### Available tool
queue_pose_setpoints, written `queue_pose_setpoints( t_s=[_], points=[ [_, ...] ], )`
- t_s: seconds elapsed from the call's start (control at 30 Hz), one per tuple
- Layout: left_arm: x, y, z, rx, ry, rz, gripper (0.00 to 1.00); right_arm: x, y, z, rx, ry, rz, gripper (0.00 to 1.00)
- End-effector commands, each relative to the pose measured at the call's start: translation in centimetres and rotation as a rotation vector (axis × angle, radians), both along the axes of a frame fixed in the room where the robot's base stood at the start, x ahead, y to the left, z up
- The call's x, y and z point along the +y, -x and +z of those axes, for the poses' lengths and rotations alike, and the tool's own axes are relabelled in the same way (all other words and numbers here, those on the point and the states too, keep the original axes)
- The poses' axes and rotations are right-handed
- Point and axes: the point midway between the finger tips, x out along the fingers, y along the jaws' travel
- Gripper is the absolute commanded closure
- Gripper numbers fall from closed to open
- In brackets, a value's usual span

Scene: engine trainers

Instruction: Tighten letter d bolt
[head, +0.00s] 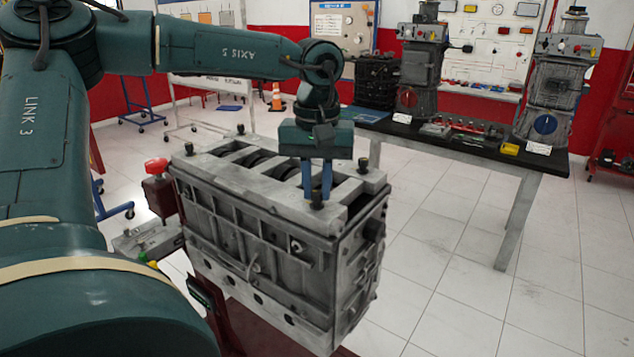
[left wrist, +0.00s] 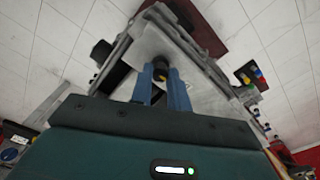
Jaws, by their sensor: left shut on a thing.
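The grey engine block (head: 255,235) stands in front of me, with dark bolts upright at the edges of its top plate. My left gripper (head: 316,198) points down over the near part of the plate. Its two blue fingers are shut on a dark bolt (head: 317,204); in the left wrist view the bolt head (left wrist: 160,72) shows between the fingertips (left wrist: 161,78). Other bolts stand at the back left (head: 240,129), the left (head: 189,148) and the right (head: 375,147). I cannot read any letter beside the bolts. My right gripper is not in view.
A black-topped table (head: 455,144) with engine trainers (head: 550,90) stands behind to the right. A red-topped part (head: 157,167) sits close to the block's left side. An orange cone (head: 276,97) stands farther back. The tiled floor at right is clear.

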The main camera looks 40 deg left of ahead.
Motion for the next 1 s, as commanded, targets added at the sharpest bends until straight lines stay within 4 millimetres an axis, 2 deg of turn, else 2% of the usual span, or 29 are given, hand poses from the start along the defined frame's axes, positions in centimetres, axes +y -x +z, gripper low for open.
queue_pose_setpoints(
  t_s=[0.03, 0.27, 0.57, 0.77, 1.0],
  points=[
    [0.0, -0.1, 0.2, -0.006, 0.000, -0.001, 0.80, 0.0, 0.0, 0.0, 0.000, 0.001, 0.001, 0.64],
    [0.0, 0.0, 0.1, -0.002, 0.000, 0.000, 0.62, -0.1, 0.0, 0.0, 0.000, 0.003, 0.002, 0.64],
    [0.0, 0.0, 0.3, -0.002, -0.001, 0.001, 0.61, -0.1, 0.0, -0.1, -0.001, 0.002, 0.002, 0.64],
    [0.0, -0.1, 3.1, -0.007, -0.001, 0.003, 0.61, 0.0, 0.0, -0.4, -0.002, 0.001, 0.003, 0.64],
    [0.0, 0.0, 8.6, -0.006, 0.000, 0.002, 0.61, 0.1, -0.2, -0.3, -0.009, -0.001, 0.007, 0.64]
  ],
)
